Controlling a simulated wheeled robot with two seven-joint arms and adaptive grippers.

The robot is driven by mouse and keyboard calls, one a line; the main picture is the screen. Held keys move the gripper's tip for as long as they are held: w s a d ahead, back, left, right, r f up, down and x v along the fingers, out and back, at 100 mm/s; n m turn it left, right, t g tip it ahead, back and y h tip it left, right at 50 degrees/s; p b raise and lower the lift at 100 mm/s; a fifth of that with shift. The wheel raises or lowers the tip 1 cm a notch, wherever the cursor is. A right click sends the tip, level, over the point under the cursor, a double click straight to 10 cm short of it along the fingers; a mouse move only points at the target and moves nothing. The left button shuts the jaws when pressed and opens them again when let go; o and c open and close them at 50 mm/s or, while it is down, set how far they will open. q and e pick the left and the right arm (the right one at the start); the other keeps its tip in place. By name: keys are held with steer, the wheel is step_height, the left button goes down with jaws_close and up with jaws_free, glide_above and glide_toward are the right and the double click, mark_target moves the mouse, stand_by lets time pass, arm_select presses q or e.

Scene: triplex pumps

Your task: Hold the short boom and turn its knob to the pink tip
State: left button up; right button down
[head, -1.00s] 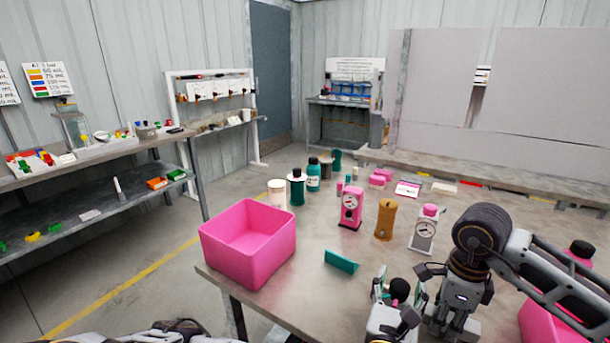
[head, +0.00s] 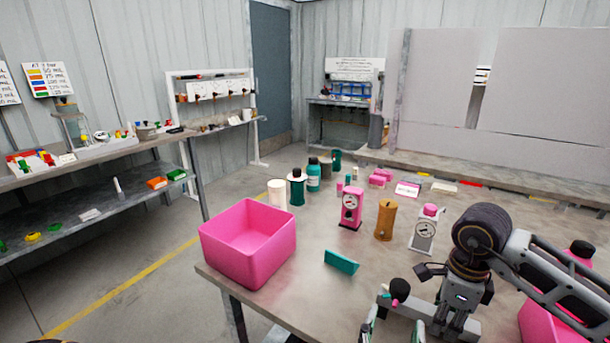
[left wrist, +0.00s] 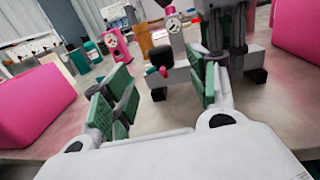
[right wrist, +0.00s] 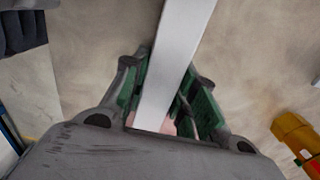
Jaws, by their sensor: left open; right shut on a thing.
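The short boom (head: 410,308) is a grey bar lying low over the table's front. Its knob (head: 400,289) is at its left end, black with a pink part and a small teal part beside it. The knob also shows in the left wrist view (left wrist: 157,82), beyond and between my open left fingers (left wrist: 160,98), apart from them. In the head view my left gripper (head: 393,334) is at the bottom edge, partly cut off. My right gripper (head: 457,328) is shut on the boom. In the right wrist view the grey bar (right wrist: 178,62) runs between its fingers (right wrist: 170,95).
A pink bin (head: 247,270) stands at the table's left corner, with a teal wedge (head: 341,262) beside it. Behind the boom stand a pink dial pump (head: 350,208), an orange cylinder (head: 385,220) and a white dial pump (head: 425,231). Another pink container (head: 545,328) is at right.

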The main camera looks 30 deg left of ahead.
arm_select(q)
steer(key=shift+s, duration=0.7)
steer(key=shift+w+a+r+n+g+y, duration=0.3)
steer(key=shift+w+a+n, duration=0.35)
steer(key=shift+n, duration=0.3)
steer(key=shift+w+a+r+n+g+y, duration=0.1)
steer(key=shift+w+a+r+n+y, duration=0.1)
steer(key=shift+w+a+n+y, duration=0.45)
steer(key=shift+w+a+r+n+g+y, duration=0.1)
steer(key=shift+w+a+r+n+g, duration=0.25)
steer(key=shift+w+n, duration=0.7)
steer(key=w+a+r+n+g+y, duration=0.1)
steer(key=w+a+r+n+y, duration=0.1)
steer(key=w+a+r+n, duration=0.2)
steer(key=w+a+r+n+g+y, duration=0.1)
steer(key=w+a+r+n+y, duration=0.2)
steer(key=a+r+n, duration=0.3)
steer(key=w+a+r+n+g+y, duration=0.2)
steer(key=a+r+n, duration=0.4)
steer(key=a+n, duration=0.5)
steer(key=shift+w+a+y, duration=0.55)
steer(key=shift+w+a, duration=0.7)
steer(key=shift+w, duration=0.1)
steer(key=shift+r, duration=0.1)
arm_select(e)
steer(key=c, duration=1.1)
jaws_free()
